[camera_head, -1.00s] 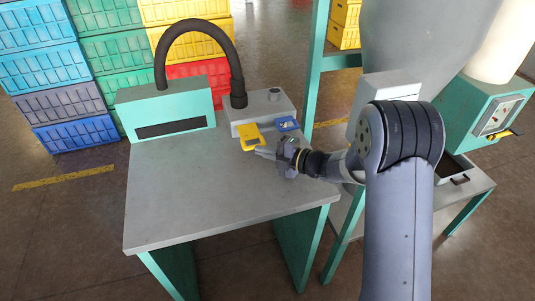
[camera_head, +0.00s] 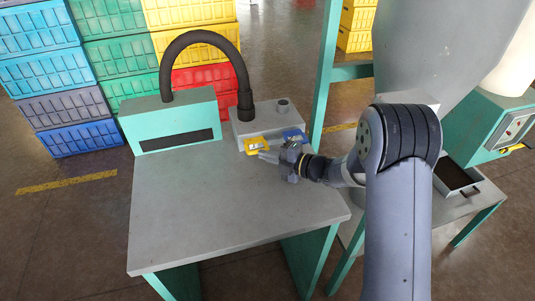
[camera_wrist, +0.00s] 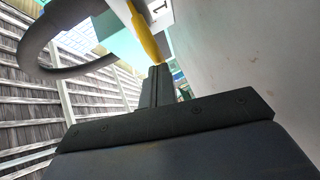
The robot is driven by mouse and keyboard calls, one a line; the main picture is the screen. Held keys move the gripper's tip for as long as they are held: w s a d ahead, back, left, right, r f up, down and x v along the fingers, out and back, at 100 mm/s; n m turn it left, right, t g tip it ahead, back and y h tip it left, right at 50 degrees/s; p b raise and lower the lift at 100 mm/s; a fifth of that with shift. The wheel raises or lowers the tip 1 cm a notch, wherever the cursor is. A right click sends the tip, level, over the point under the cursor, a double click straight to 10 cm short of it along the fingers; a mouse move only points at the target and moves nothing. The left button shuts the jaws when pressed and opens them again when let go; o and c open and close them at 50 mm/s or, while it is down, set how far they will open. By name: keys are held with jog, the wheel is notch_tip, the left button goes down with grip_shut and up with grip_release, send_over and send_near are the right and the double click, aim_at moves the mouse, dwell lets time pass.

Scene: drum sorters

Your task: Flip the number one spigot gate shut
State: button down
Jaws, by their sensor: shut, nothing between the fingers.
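The yellow gate (camera_head: 256,145) is on the front of the grey box at the back of the table. In the wrist view the yellow gate (camera_wrist: 146,36) is seen nearly edge-on, beside a white plate marked 1 (camera_wrist: 160,10). A blue gate (camera_head: 294,135) is to its right. My gripper (camera_head: 263,157) is shut and empty, its tips just below the yellow gate's lower edge. In the wrist view the tips (camera_wrist: 156,74) meet the yellow end or lie very close; I cannot tell whether they touch.
The grey box (camera_head: 262,122) carries a black hose (camera_head: 205,38) leading to a green slotted housing (camera_head: 170,120). The grey tabletop (camera_head: 215,205) is clear. A green post (camera_head: 323,85) and a grey hopper (camera_head: 430,50) stand right of the table. Stacked crates are behind.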

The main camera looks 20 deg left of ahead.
jog(key=shift+w+r, duration=0.2)
jog(key=shift+r, duration=0.05)
notch_tip(320, 180, up, 10)
jog(key=shift+s+f, duration=0.15)
jog(key=shift+f, duration=0.05)
jog(key=shift+f, duration=0.1)
dwell(0.3)
notch_tip(320, 180, down, 9)
jog(key=shift+a+r, duration=0.1)
jog(key=shift+r, duration=0.05)
jog(key=shift+f, duration=0.3)
dwell(0.3)
